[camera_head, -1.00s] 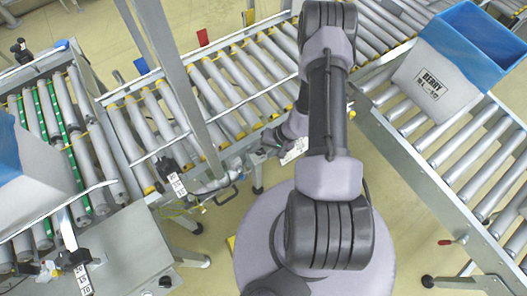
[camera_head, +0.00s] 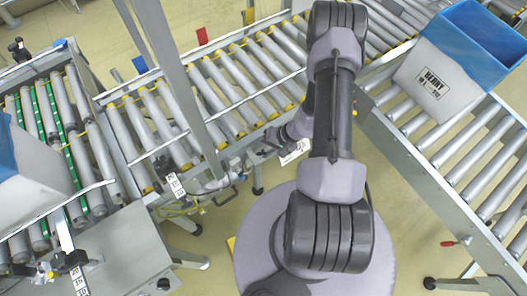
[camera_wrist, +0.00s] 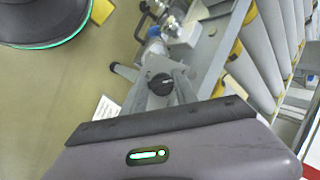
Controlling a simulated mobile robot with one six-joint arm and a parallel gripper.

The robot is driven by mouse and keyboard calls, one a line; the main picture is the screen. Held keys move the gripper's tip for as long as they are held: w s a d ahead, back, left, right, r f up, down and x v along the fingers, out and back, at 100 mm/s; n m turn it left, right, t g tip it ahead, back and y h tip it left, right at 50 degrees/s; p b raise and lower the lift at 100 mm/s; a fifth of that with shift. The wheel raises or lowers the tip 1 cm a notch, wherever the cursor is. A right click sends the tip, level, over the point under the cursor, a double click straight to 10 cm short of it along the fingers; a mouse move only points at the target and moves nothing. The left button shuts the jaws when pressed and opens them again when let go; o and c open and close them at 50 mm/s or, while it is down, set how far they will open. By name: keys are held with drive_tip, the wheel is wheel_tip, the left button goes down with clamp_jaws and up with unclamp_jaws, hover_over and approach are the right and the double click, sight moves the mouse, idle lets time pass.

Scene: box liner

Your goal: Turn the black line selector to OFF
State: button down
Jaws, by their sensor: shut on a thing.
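The black line selector (camera_wrist: 162,84) is a round black knob in the upper middle of the wrist view. My gripper (camera_wrist: 161,88) reaches it with two grey fingers, one on each side, and is shut on the knob. The setting that the knob points to is too small to read. In the head view my gripper (camera_head: 272,147) is small, at the near side of the middle conveyor, and the knob there is hidden. A white label (camera_wrist: 107,110) is beside the fingers in the wrist view; it also shows in the head view (camera_head: 295,152).
The middle roller conveyor (camera_head: 215,95) runs close behind the gripper. Another roller conveyor (camera_head: 455,150) at right carries a blue-lined box (camera_head: 440,82). A second lined box (camera_head: 30,170) is at far left. Cables and fittings (camera_head: 200,200) lie left of the gripper.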

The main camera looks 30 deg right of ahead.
drive_tip(key=m+b, duration=0.1)
drive_tip(key=m+t+y+b, duration=0.1)
drive_tip(key=m+b, duration=0.1)
drive_tip(key=shift+d+f+t, duration=0.1)
drive_tip(key=shift+f+t, duration=0.15)
drive_tip(key=shift+t, duration=0.05)
drive_tip(key=shift+s+r+m+t+y+b, duration=0.15)
drive_tip(key=shift+m+t+y+b, duration=0.35)
drive_tip(key=shift+m+t+b, duration=0.75)
drive_tip(key=shift+m+g, duration=0.35)
drive_tip(key=shift+m, duration=0.3)
drive_tip(key=c, duration=1)
unclamp_jaws()
drive_tip(key=shift+o, duration=0.2)
drive_tip(key=shift+r, duration=0.1)
